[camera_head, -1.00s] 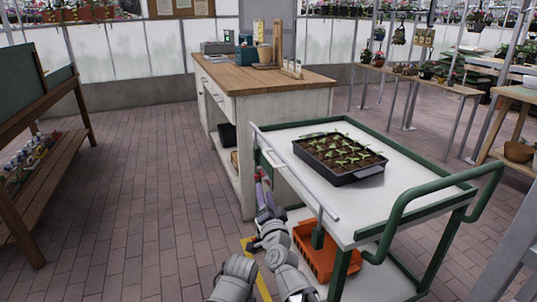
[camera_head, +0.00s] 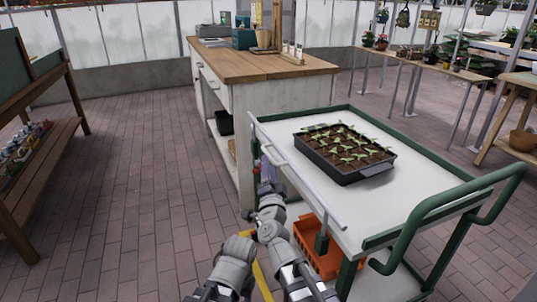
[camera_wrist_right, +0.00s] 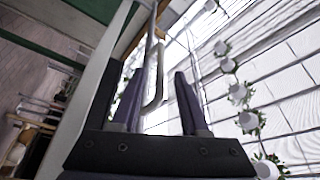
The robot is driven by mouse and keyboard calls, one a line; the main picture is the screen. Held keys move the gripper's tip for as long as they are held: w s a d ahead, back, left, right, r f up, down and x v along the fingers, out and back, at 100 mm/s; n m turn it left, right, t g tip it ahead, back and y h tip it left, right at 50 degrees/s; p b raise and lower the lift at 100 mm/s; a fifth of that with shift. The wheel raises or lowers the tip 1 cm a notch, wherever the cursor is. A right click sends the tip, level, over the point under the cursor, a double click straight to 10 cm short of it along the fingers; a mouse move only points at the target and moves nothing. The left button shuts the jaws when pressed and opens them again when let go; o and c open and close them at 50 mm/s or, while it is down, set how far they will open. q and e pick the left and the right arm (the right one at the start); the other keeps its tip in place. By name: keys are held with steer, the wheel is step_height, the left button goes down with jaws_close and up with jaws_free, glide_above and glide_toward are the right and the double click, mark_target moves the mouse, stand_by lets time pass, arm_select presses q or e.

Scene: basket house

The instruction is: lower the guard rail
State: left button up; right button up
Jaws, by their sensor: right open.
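The guard rail (camera_head: 300,172) is a pale metal bar along the left side of a green-framed cart with a white top (camera_head: 430,178). It stands slightly above the cart's edge. My right gripper (camera_head: 267,162) is beside the rail's far half, on its outer side, small and partly hidden by my wrist. In the right wrist view its two dark fingers (camera_wrist_right: 157,95) are apart, with a bent grey bar (camera_wrist_right: 158,72) showing between them. I cannot tell whether they touch it. My left gripper is not in view.
A black seedling tray (camera_head: 345,155) sits on the cart top, and an orange crate (camera_head: 318,255) is on the lower shelf. A wooden-topped cabinet (camera_head: 265,66) stands close behind. A bench (camera_head: 45,160) is at the left. The brick floor (camera_head: 140,190) between is clear.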

mark_target(268, 153)
steer(key=p+x, duration=0.1)
steer(key=x, duration=0.4)
steer(key=shift+w, duration=0.25)
steer(key=shift+c, duration=0.3)
jaws_close()
stand_by(0.8)
